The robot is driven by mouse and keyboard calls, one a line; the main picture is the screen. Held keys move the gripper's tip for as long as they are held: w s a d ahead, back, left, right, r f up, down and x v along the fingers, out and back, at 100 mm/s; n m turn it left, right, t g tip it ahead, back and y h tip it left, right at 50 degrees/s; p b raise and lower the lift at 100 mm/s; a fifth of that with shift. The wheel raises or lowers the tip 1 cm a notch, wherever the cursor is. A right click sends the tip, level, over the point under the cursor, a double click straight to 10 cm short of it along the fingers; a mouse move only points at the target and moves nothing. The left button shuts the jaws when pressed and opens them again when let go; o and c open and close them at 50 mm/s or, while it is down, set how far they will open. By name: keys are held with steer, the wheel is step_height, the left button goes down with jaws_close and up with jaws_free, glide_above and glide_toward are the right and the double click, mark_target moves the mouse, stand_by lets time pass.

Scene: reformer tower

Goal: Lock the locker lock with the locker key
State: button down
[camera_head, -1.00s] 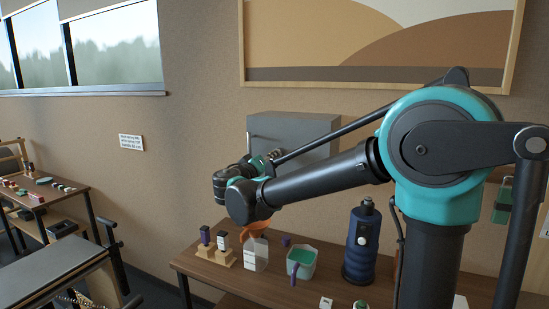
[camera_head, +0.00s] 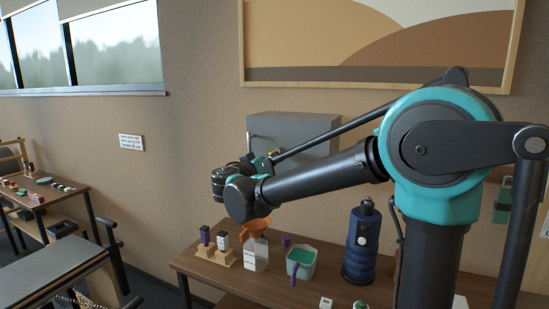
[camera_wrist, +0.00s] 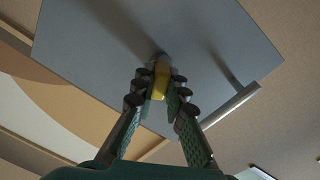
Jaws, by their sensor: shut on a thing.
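The grey locker (camera_head: 295,128) is on the wall behind my arm in the head view. In the wrist view its flat door (camera_wrist: 105,40) fills the upper middle. A round metal lock (camera_wrist: 158,60) sits on the door. My gripper (camera_wrist: 160,88) is shut on the yellow locker key (camera_wrist: 161,78), whose head shows between the fingertips. The key points at the lock and meets it in the picture; its shaft is hidden, so how deep it sits cannot be told. In the head view my arm mostly hides the fingers and the lock.
A pale bar handle (camera_wrist: 230,105) stands out from the door beside my fingers. A framed picture (camera_head: 375,75) hangs above.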

steer(key=shift+a+m, duration=0.1)
steer(key=shift+m, duration=0.3)
steer(key=c, duration=2)
jaws_free()
steer(key=shift+m, duration=0.4)
steer(key=o, duration=0.5)
steer(key=shift+o, duration=0.4)
steer(key=shift+o, duration=1.3)
steer(key=shift+v, duration=2.95)
steer(key=shift+s+r, duration=0.1)
